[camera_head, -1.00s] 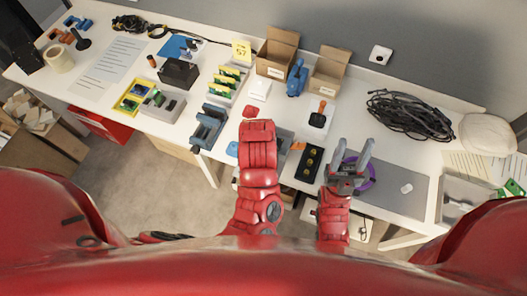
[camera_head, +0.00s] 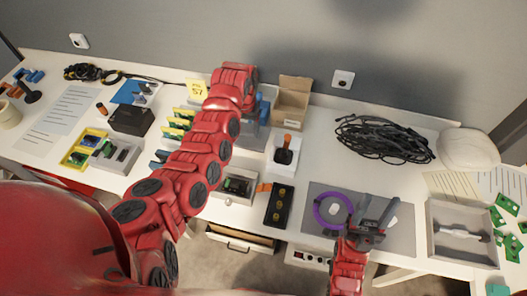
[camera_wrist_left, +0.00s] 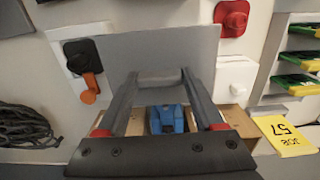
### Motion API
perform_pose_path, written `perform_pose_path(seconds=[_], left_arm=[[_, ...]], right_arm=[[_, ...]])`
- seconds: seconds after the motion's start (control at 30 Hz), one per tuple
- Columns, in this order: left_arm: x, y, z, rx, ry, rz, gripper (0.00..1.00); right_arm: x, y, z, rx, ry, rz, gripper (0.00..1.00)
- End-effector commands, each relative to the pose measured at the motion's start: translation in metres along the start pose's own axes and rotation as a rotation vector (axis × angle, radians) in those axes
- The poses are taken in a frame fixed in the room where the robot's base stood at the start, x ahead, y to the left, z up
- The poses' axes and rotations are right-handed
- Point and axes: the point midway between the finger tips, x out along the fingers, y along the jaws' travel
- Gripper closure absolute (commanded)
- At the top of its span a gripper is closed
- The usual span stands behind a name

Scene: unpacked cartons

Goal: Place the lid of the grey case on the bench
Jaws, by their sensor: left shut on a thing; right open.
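The grey lid (camera_wrist_left: 150,50) is a flat panel with a raised handle, seen in the left wrist view. My left gripper (camera_wrist_left: 158,90) is shut on the lid's handle (camera_wrist_left: 158,77). In the head view the lid (camera_head: 251,137) shows partly beside my left gripper (camera_head: 236,80), in front of the cardboard boxes; my arm hides the rest. I cannot tell whether the lid touches the bench. The grey case (camera_head: 238,187) stands open near the bench's front edge, with a green board inside. My right gripper (camera_head: 377,212) is open and empty over the grey mat (camera_head: 400,240).
The white bench (camera_head: 310,165) holds a joystick-like device (camera_head: 284,150), a black strip (camera_head: 279,205), a purple ring (camera_head: 331,210) and a cable coil (camera_head: 385,138). A cardboard box (camera_head: 291,100) and a yellow card (camera_head: 196,89) stand at the back. A grey tray (camera_head: 436,240) lies right.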

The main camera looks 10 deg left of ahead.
Motion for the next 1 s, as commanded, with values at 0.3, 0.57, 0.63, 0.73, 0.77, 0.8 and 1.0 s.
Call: perform_pose_path(seconds=[0.3, 0.57, 0.63, 0.73, 0.77, 0.8, 1.0], left_arm=[[0.041, -0.004, 0.002, -0.005, -0.007, -0.002, 0.93], [0.062, -0.004, 0.0, -0.003, -0.002, -0.002, 0.93], [0.069, -0.003, 0.001, -0.004, -0.005, -0.001, 0.93], [0.087, -0.003, 0.001, -0.004, -0.004, -0.001, 0.93], [0.091, -0.003, 0.001, -0.005, -0.003, -0.002, 0.93], [0.094, -0.003, 0.001, -0.005, -0.003, -0.002, 0.93], [0.098, -0.004, 0.001, -0.008, -0.001, 0.0, 0.93]], right_arm=[[0.012, 0.001, -0.002, 0.0, 0.0, 0.0, 0.5], [0.009, 0.0, -0.002, 0.0, 0.0, 0.0, 0.5], [0.008, 0.0, -0.001, 0.0, 0.0, 0.0, 0.5], [-0.001, 0.0, 0.0, 0.0, 0.0, 0.0, 0.5], [-0.003, 0.0, 0.0, 0.0, 0.0, 0.0, 0.5], [-0.005, 0.0, 0.001, 0.0, 0.0, 0.0, 0.5], [-0.004, 0.0, 0.001, 0.0, 0.0, 0.0, 0.5]])
